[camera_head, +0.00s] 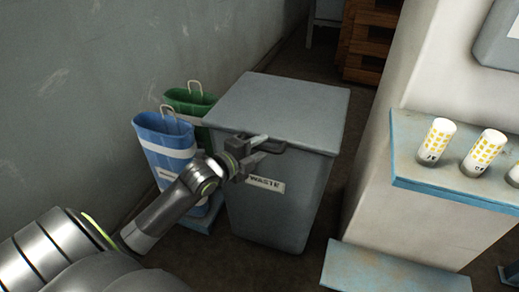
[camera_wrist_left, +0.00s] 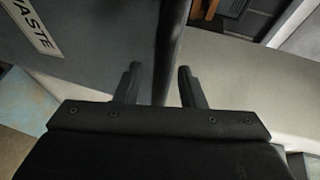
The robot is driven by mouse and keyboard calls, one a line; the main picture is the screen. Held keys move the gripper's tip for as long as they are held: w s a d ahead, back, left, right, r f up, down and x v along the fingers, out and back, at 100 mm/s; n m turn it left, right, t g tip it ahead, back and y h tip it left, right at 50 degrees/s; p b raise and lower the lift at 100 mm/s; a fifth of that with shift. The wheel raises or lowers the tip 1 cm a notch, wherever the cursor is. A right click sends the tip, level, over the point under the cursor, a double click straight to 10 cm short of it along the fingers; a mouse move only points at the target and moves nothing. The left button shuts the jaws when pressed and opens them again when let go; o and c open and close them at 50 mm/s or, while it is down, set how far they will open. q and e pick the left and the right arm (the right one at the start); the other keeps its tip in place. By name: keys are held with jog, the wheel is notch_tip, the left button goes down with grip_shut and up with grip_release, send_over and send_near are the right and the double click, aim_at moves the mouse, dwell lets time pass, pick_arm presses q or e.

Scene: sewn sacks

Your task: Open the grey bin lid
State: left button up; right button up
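The grey bin (camera_head: 290,205) with a "WASTE" label (camera_head: 265,184) stands on the floor in the middle of the head view. Its flat grey lid (camera_head: 285,105) lies closed on top. A dark handle (camera_head: 297,146) sticks out at the lid's front edge. My left gripper (camera_head: 260,148) is at this handle. In the left wrist view, the dark bar (camera_wrist_left: 172,40) passes between the two spread fingers of my left gripper (camera_wrist_left: 160,70), with gaps beside it. The label (camera_wrist_left: 32,35) also shows there. My right gripper is not in view.
A blue sack (camera_head: 163,145) and a green sack (camera_head: 190,103) stand left of the bin near the wall. A blue-edged ledge (camera_head: 440,185) with several white-and-yellow cups (camera_head: 436,140) is to the right. Wooden pallets (camera_head: 368,40) stand at the back.

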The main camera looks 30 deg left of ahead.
pick_arm(q)
jog(key=shift+w+d, duration=0.1)
jog(key=shift+w, duration=0.15)
grip_shut()
jog(key=shift+r, duration=0.1)
dwell(0.3)
